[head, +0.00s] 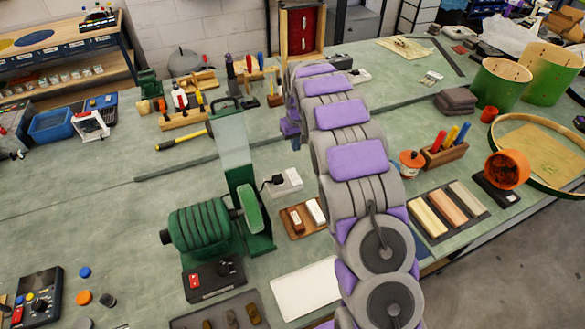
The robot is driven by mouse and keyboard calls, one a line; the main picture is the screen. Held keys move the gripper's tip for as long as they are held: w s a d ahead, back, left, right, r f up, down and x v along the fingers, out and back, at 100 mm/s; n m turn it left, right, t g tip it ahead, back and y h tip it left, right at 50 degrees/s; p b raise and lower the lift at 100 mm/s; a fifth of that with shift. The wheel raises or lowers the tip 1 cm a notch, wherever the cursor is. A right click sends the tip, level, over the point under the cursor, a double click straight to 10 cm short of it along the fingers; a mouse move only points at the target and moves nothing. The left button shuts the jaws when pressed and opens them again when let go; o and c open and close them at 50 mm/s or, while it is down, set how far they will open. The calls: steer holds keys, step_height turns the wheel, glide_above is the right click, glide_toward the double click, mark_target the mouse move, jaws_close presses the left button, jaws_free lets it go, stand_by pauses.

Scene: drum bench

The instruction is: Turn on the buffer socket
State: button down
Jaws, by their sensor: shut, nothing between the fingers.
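The green buffer (201,226) stands left of centre, with a ribbed motor, a wheel and a clear shield. Just right of it on the bench is a white socket box (287,183) with a black plug and cord at its left end. Its switch is too small to read. My grey and purple arm rises from the bottom right and reaches over the bench. My gripper (294,138), small and purple, is at its far end, above and beyond the socket box and apart from it. It is shut and empty, partly hidden by the arm.
A wooden tray with two blocks (304,217) lies just in front of the socket. A white tray (306,288) is nearer. The buffer's shield (231,137) stands left of my gripper. Another white box (359,76) is partly behind my arm.

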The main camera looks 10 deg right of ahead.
mark_target(292, 173)
steer(key=w+f, duration=0.1)
steer(key=f, duration=0.4)
steer(key=w+f+b, duration=0.1)
steer(key=f, duration=0.4)
steer(key=w+f+b, duration=0.1)
steer(key=f, duration=0.4)
steer(key=shift+a+f, duration=0.15)
steer(key=shift+a, duration=0.1)
